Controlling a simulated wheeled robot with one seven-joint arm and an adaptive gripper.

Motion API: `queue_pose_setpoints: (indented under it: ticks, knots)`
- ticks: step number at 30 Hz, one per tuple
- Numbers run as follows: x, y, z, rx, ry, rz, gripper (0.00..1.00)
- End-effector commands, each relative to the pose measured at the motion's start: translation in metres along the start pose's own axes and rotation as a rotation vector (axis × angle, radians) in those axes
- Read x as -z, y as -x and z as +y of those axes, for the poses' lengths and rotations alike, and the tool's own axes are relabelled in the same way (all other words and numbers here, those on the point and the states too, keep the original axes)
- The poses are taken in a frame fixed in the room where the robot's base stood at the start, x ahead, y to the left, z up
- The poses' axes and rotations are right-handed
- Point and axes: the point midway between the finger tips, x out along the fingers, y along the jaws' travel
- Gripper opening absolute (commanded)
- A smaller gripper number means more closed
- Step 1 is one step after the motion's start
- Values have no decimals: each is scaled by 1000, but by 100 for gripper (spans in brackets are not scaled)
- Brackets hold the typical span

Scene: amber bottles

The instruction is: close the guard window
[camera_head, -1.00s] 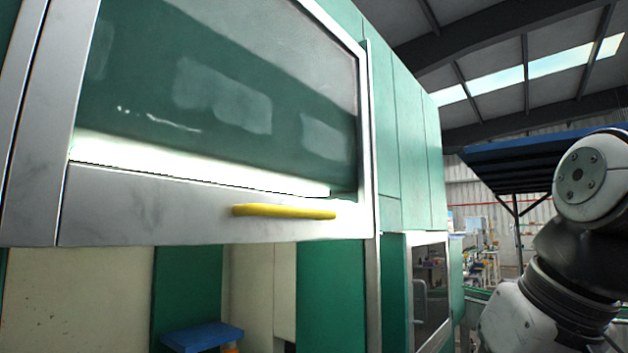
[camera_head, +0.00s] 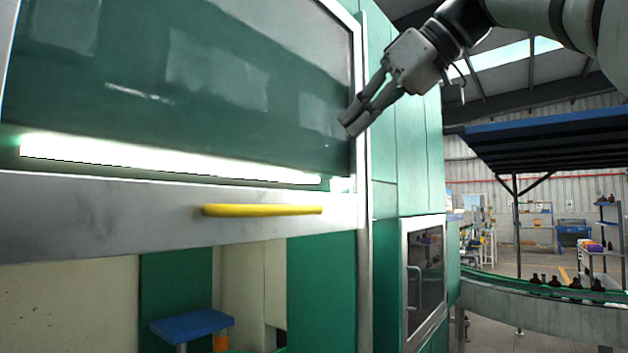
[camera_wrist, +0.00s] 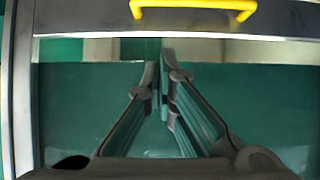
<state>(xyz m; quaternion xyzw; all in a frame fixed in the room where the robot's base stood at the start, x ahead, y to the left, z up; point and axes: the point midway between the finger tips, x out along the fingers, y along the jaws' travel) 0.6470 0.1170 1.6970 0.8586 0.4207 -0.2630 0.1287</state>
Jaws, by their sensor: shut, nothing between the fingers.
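The guard window (camera_head: 190,90) is a dark glass pane in a grey metal frame on the green machine. Its bottom rail carries a yellow bar handle (camera_head: 262,210). Below the rail the machine is open. My gripper (camera_head: 352,128) is in front of the right part of the glass, above and to the right of the handle, pointing down and left. It is shut and empty. In the wrist view the fingertips (camera_wrist: 160,66) are together over the glass, and the yellow handle (camera_wrist: 193,6) lies apart from them at the top edge.
A blue-topped stand (camera_head: 190,325) shows inside the opening under the window. A smaller door with a vertical handle (camera_head: 414,288) is to the right. A conveyor with brown bottles (camera_head: 560,283) runs further right.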

Motion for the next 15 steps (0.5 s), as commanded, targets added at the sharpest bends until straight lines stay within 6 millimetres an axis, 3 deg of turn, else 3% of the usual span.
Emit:
queue_pose_setpoints:
  ticks: [15]
  knots:
    - [-1, -92, -1, 3, -1, -4, 0]
